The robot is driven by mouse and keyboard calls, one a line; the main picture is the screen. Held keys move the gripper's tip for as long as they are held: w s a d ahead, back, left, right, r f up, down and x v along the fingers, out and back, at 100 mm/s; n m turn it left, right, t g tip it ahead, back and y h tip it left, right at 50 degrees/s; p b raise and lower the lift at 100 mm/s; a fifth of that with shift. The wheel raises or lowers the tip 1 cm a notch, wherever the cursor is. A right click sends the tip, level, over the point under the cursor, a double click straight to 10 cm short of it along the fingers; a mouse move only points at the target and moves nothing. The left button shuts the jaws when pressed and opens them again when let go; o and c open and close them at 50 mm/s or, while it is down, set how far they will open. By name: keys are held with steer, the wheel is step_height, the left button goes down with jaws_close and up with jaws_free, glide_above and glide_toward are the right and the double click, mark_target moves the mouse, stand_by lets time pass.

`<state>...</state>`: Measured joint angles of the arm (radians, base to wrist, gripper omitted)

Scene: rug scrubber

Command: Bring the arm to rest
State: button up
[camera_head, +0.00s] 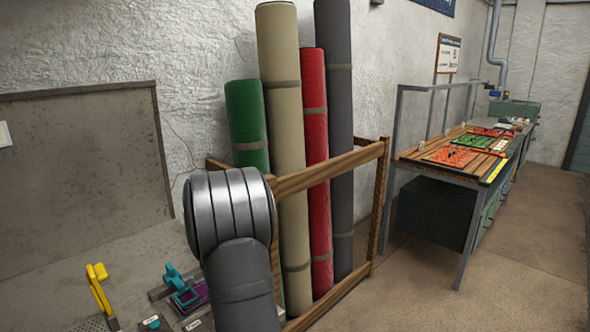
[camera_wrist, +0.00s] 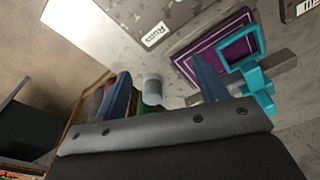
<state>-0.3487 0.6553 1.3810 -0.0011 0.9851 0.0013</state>
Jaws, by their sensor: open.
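My gripper (camera_wrist: 164,85) shows in the wrist view as two blue-grey fingers standing wide apart, with nothing held between them. A teal frame-shaped tool (camera_wrist: 258,75) and a purple panel (camera_wrist: 212,48) lie on the grey worktop just right of the fingers. A small grey, round-ended thing (camera_wrist: 152,86) shows between the fingers, apparently beyond them; I cannot tell what it is. In the head view my thick grey arm rises in the lower middle, and its gripper is hidden.
Green (camera_head: 246,125), beige (camera_head: 284,130), red (camera_head: 316,150) and dark grey (camera_head: 340,140) rolls stand in a wooden rack (camera_head: 378,200) behind my arm. A yellow-handled tool (camera_head: 98,288) is at lower left. A long bench (camera_head: 410,160) stands right, with open floor before it.

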steer(key=d+f+m, duration=0.1)
steer(key=d, duration=0.3)
steer(key=w+d+m, duration=0.1)
steer(key=d, duration=0.3)
steer(key=w+d+f+m, duration=0.1)
steer(key=d, duration=0.4)
steer(key=shift+d+f, duration=0.1)
steer(key=shift+f, duration=0.25)
steer(key=a, duration=0.3)
steer(key=s+a+r+n, duration=0.1)
steer(key=a, duration=0.3)
steer(key=a+r+n, duration=0.1)
steer(key=a, duration=0.3)
steer(key=shift+s+r, duration=0.15)
steer(key=shift+s, duration=0.05)
steer(key=s+a+r+n, duration=0.2)
steer(key=s+a, duration=0.1)
steer(key=a, duration=0.6)
steer(key=shift+s+a+n, duration=0.2)
steer(key=shift+a+n, duration=0.2)
steer(key=shift+r, duration=0.1)
